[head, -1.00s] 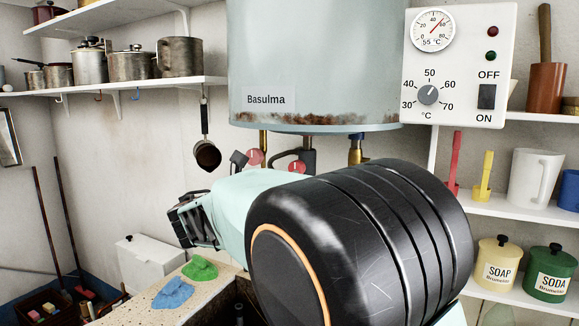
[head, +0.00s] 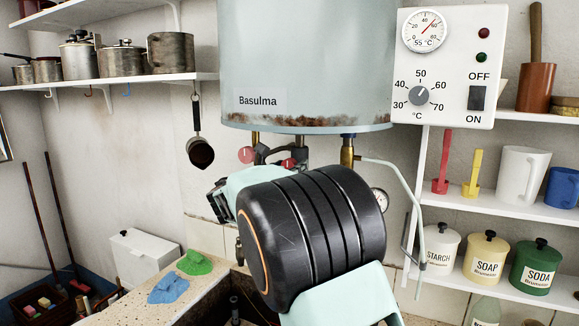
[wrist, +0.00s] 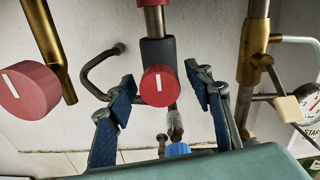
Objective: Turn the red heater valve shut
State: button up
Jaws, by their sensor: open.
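Two round red knobs sit on pipes under the pale blue heater (head: 305,65). In the head view one red knob (head: 246,155) is at left and the other red knob (head: 289,163) is further right, partly hidden by my arm. In the wrist view the left red knob (wrist: 27,90) is near a brass pipe, with a slanted white bar. The other red knob (wrist: 158,86), on a grey body, has a near-upright white bar and appears between my open fingers. My gripper (wrist: 162,79) shows no visible contact.
A brass pipe with a blue part (head: 347,150) and a gauge (head: 380,201) stand right of the knobs. Green cloth (head: 195,262) and blue cloth (head: 168,288) lie on the stone edge. Shelves with jars are at right.

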jog(key=shift+c, duration=0.4)
jog(key=c, duration=1.1)
